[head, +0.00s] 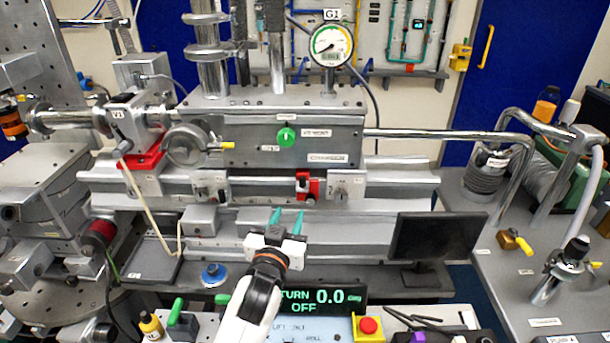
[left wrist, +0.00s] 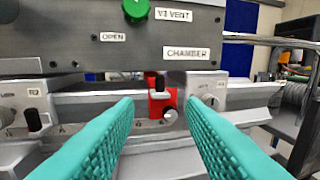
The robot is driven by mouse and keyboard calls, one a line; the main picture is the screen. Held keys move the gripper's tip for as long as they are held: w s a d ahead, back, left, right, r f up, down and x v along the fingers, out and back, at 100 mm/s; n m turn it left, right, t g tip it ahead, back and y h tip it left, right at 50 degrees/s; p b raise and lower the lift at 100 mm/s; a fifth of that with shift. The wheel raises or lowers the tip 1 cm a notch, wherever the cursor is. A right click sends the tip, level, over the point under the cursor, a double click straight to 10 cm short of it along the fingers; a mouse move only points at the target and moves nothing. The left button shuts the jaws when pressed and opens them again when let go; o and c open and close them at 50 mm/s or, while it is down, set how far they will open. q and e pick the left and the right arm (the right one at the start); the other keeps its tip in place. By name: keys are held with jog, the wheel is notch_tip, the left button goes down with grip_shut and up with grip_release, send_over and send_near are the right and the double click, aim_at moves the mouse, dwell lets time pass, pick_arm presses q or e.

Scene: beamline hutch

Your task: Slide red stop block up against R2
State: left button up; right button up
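The red stop block (head: 308,187) sits on the horizontal rail below the chamber, close to the left side of a grey block (head: 347,187). In the left wrist view the red stop block (left wrist: 161,108) has a black knob on top and a silver round part in front. A grey block (left wrist: 36,100) at the left of that view carries a label that seems to read R2; it is the left block (head: 210,187) in the head view, well apart from the red one. My left gripper (head: 287,217) is open and empty, in front of and below the rail, its teal fingers pointing toward the red block. My right gripper is out of view.
The chamber body (head: 290,135) with a green knob overhangs the rail. A dark monitor (head: 437,237) stands at the right front of the bench. A blue button (head: 213,274) and a red emergency button (head: 368,326) are near my left arm. The rail between the grey blocks looks mostly clear.

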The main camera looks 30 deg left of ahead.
pick_arm(q)
jog(key=p, duration=0.2)
send_near(301, 183)
jog(key=w, duration=0.3)
jog(key=x, duration=0.4)
jog(key=shift+w+a, duration=0.15)
jog(key=shift+a, duration=0.25)
jog(key=shift+w+r, duration=0.1)
jog(key=shift+w, duration=0.2)
jog(key=shift+w+a, duration=0.1)
jog(key=shift+w, duration=0.15)
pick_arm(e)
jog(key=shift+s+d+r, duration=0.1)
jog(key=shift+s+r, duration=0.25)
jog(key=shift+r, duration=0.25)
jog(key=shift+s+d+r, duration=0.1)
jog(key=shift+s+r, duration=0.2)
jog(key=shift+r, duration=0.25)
pick_arm(q)
jog(key=shift+c, duration=0.6)
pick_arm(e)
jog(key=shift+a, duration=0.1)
pick_arm(q)
grip_shut()
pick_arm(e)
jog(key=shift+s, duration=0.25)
